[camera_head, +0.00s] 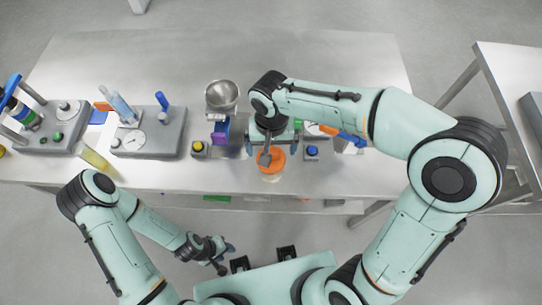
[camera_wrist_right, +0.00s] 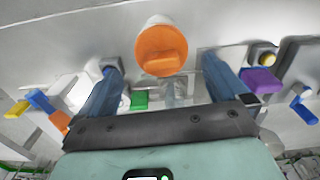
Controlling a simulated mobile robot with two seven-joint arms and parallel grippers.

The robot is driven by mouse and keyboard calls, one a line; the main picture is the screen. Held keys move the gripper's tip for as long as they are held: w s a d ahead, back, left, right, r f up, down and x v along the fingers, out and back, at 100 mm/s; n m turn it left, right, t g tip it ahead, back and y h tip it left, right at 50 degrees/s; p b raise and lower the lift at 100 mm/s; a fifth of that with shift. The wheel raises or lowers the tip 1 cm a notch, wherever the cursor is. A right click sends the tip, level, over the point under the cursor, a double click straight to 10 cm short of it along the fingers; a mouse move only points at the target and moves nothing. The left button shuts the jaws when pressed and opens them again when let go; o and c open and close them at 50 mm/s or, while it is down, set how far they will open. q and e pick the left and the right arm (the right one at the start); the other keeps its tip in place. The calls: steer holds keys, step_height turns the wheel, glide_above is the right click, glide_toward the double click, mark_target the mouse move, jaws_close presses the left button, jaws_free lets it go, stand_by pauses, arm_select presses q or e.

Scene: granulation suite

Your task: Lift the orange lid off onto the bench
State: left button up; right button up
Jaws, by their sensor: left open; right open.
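The orange lid (camera_head: 272,162) sits on a pale jar near the front edge of the bench (camera_head: 330,185). In the right wrist view, the lid (camera_wrist_right: 161,47) is round with a raised block on top, and the white jar shows behind it. My right gripper (camera_head: 270,150) is over the lid from above and partly hides it. In the right wrist view, the right gripper's (camera_wrist_right: 160,62) blue fingers are spread wide on either side of the lid, apart from it. My left gripper (camera_head: 222,254) is low in front of the bench, away from the lid, and empty.
A metal funnel (camera_head: 221,95), a purple block (camera_head: 220,133) and a yellow-button box (camera_head: 199,149) stand left of the lid. A blue-button box (camera_head: 312,152) is close on its right. Grey gauge units (camera_head: 150,140) stand further left. The bench's back is clear.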

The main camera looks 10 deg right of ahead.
mark_target(278, 161)
steer(key=f, duration=0.5)
steer(key=shift+w+f, duration=0.15)
steer(key=shift+w, duration=0.2)
steer(key=c, duration=0.9)
